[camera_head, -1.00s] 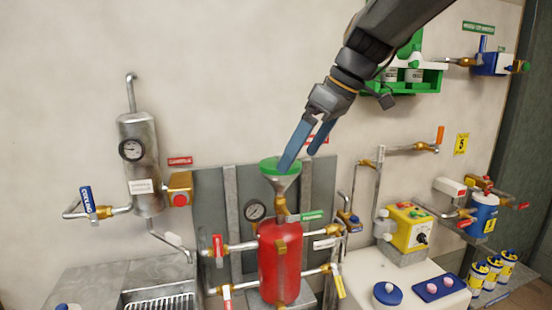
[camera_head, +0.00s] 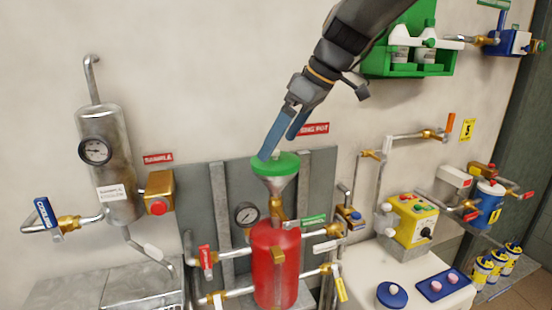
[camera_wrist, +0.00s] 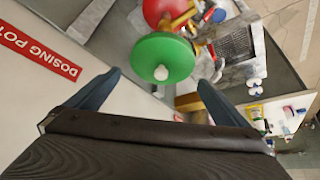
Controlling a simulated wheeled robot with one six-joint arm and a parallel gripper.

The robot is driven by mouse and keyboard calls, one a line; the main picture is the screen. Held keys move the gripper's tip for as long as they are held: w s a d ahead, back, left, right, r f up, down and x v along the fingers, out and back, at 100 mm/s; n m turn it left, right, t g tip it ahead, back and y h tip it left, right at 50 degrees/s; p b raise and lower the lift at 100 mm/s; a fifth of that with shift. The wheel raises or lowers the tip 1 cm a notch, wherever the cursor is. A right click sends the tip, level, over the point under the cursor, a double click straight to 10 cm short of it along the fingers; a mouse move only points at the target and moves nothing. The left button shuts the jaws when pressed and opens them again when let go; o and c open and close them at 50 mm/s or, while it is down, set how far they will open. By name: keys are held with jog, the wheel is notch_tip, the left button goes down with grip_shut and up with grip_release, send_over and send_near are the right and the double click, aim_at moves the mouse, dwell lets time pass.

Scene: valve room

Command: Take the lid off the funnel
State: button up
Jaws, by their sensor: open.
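The funnel (camera_head: 275,185) is a metal cone above a red tank (camera_head: 276,262). Its green lid (camera_head: 276,164) sits on top. In the wrist view the lid (camera_wrist: 150,60) is a green disc with a pale knob (camera_wrist: 161,72) near its lower middle. My gripper (camera_head: 276,152) is above the lid, its blue fingers pointing down and left. The wrist view shows the fingers (camera_wrist: 160,82) spread apart, with the lid's knob between and beyond them. The gripper is open and holds nothing. In the head view the fingers hide the knob; I cannot tell whether they touch the lid.
A round gauge (camera_head: 246,214) is left of the funnel. Pipes with valves flank the red tank. A red sign (camera_head: 313,129) is on the wall behind the gripper. A green shelf (camera_head: 409,50) is at upper right. Wall space left of the gripper is clear.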

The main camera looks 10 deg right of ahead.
aim_at(276, 150)
jog(key=shift+p+x, duration=0.55)
jog(key=shift+x, duration=1.35)
jog(key=shift+s, duration=0.1)
jog(key=c, duration=0.8)
